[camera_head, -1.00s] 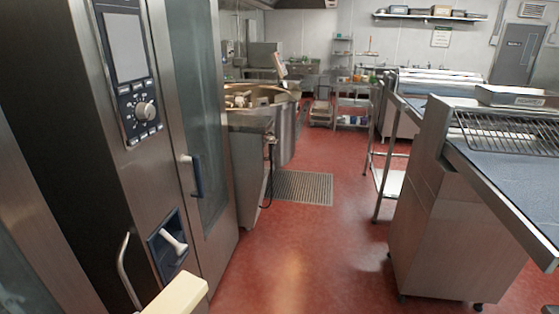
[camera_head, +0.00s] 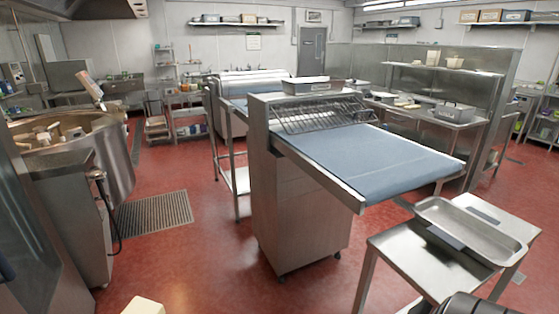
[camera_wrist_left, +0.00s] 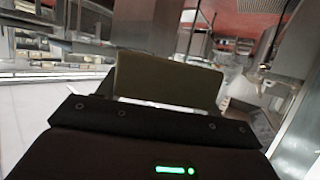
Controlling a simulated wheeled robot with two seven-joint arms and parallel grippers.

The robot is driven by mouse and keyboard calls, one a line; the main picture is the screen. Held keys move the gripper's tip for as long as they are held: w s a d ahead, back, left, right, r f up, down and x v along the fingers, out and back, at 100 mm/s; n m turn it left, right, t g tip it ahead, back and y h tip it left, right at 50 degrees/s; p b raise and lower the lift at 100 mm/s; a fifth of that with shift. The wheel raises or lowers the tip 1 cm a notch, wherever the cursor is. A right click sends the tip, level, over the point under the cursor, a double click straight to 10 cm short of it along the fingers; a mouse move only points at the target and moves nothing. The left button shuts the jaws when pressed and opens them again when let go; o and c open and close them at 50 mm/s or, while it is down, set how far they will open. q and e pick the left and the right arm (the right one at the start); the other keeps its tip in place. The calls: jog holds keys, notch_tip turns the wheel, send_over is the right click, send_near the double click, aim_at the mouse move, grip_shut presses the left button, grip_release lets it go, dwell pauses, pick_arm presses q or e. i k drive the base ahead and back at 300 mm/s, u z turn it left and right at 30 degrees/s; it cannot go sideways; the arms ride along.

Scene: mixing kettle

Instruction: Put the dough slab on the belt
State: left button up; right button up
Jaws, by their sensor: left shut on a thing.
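The dough slab (camera_head: 143,306) is a pale cream block whose end shows at the bottom edge of the head view. In the left wrist view the slab (camera_wrist_left: 168,80) stands out beyond the dark jaws of my left gripper (camera_wrist_left: 160,108), which is shut on it. The blue belt (camera_head: 365,160) lies on a steel machine in the middle right of the head view, clear on top. The slab is apart from the belt, to its left and nearer to me.
A steel table (camera_head: 425,262) with metal trays (camera_head: 470,232) stands at the front right, near the belt's end. A wire rack (camera_head: 320,115) sits over the belt's far end. A large kettle (camera_head: 115,160) is at left. Red floor (camera_head: 195,260) is free between.

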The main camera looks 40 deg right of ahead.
aim_at(378, 148)
jog(key=u, duration=0.1)
jog(key=i, duration=1.65)
jog(key=z, duration=3.75)
